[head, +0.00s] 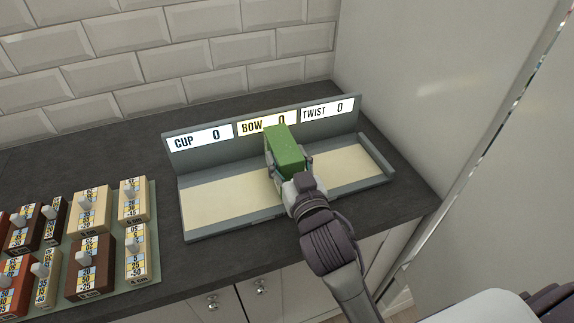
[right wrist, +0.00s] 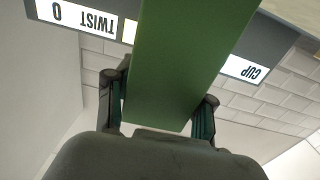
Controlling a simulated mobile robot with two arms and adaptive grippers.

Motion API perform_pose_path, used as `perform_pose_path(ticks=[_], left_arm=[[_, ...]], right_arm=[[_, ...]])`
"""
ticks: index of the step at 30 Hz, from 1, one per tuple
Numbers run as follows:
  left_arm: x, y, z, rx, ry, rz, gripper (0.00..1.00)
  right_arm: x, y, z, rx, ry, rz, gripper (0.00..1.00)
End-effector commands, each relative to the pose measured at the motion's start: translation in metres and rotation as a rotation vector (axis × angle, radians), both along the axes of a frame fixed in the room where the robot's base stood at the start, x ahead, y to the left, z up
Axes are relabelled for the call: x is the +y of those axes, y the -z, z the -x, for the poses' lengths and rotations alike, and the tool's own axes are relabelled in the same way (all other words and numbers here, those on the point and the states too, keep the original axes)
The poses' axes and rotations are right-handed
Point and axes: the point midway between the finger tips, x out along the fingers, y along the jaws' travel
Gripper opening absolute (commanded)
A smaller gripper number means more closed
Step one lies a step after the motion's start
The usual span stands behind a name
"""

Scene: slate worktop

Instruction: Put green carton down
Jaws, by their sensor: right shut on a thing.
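The green carton (head: 284,148) is a plain green box in the middle of the head view. My right gripper (head: 289,170) is shut on it, with a finger on each side. The carton is in front of the BOW label (head: 253,127) and hides part of it. In the right wrist view the carton (right wrist: 188,60) fills the middle, between the two fingers (right wrist: 160,110). Whether its underside touches the tray floor is hidden. The grey tray (head: 222,230) has a pale floor and a back panel with CUP, BOW and TWIST labels, each with a 0. My left gripper is not in view.
A green mat (head: 152,237) at the left holds several knobbed blocks with number labels, such as a dark brown one (head: 91,267). The tray floor is bare left and right of the carton. A tiled wall stands behind, and a pale panel (head: 430,90) at the right.

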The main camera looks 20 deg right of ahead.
Motion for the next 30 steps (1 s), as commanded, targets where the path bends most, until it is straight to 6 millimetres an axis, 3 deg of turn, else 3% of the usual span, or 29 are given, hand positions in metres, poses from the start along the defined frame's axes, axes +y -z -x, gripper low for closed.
perform_pose_path(ticks=[3, 15, 16, 19, 20, 30], left_arm=[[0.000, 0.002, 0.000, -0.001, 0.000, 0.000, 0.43], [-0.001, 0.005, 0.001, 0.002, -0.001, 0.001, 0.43], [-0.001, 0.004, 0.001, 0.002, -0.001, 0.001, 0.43], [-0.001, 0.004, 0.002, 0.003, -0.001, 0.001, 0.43], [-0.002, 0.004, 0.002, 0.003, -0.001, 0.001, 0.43], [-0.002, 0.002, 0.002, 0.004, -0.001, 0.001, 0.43]], right_arm=[[0.000, 0.013, 0.000, -0.002, -0.001, -0.001, 0.05], [0.000, 0.018, 0.000, -0.004, -0.001, -0.002, 0.05], [0.000, 0.018, 0.000, -0.001, -0.001, -0.001, 0.59], [0.000, 0.018, 0.000, -0.001, -0.001, -0.001, 0.75], [0.000, 0.018, 0.000, -0.001, -0.001, -0.001, 0.79], [0.000, 0.015, 0.000, -0.001, -0.001, 0.000, 0.79]])
